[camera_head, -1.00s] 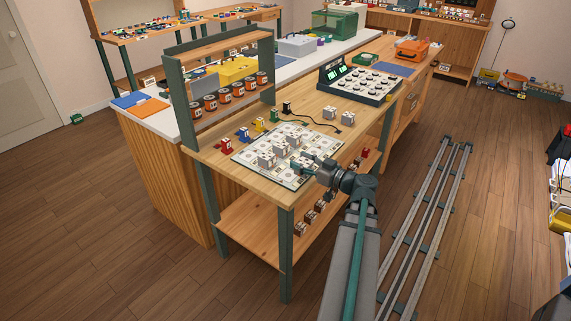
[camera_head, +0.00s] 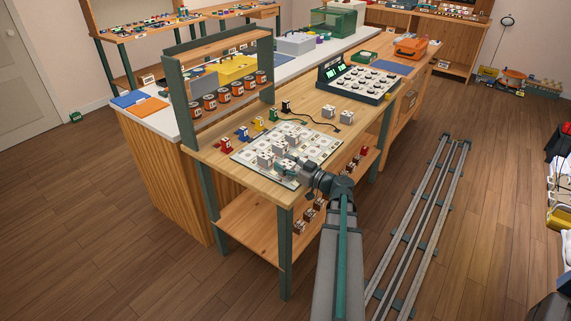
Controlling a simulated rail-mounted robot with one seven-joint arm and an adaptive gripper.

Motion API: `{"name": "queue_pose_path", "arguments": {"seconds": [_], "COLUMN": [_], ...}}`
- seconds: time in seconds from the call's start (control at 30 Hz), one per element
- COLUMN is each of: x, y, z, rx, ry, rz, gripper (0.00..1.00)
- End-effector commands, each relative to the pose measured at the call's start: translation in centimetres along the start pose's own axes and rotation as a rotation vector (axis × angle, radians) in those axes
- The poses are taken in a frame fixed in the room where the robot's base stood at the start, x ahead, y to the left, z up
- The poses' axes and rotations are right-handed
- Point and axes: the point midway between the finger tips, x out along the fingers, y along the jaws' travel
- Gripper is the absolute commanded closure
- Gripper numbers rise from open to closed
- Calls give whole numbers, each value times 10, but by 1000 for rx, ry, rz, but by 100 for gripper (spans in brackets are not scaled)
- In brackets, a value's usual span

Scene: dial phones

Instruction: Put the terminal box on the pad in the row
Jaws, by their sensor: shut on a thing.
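The white pad sheet (camera_head: 310,148) lies on the wooden bench top, with rows of pale printed pads. Small grey terminal boxes stand on it in a row, one of them just left of my gripper (camera_head: 265,159) and another behind it (camera_head: 278,148). My gripper (camera_head: 289,165) is low over the sheet's front right part, shut on a small terminal box that its fingers largely hide. I cannot tell whether the held box touches the sheet. Two more grey terminal boxes, a left one (camera_head: 328,111) and a right one (camera_head: 347,116), stand on the bench behind the sheet.
Red (camera_head: 227,146), blue (camera_head: 243,134) and yellow (camera_head: 258,124) posts line the sheet's left side. A black cable (camera_head: 315,122) runs behind it. A dark console with knobs (camera_head: 358,83) stands at the back. A shelf rack with orange cans (camera_head: 223,95) stands at the left.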

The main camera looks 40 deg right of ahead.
Motion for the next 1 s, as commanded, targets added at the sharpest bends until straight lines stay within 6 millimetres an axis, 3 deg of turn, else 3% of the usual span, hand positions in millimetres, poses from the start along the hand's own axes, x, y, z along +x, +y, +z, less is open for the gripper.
{"name": "queue_pose_path", "arguments": {"seconds": [0.17,0.2,0.33,0.83,1.0], "x": [0,0,0,0,-29], "y": [0,0,0,0,-1], "z": [4,4,3,-3,2], "rx": [0,0,0,1,0], "ry": [0,0,0,0,0], "rz": [0,0,0,0,4], "gripper": [86,48,26,24,24]}}
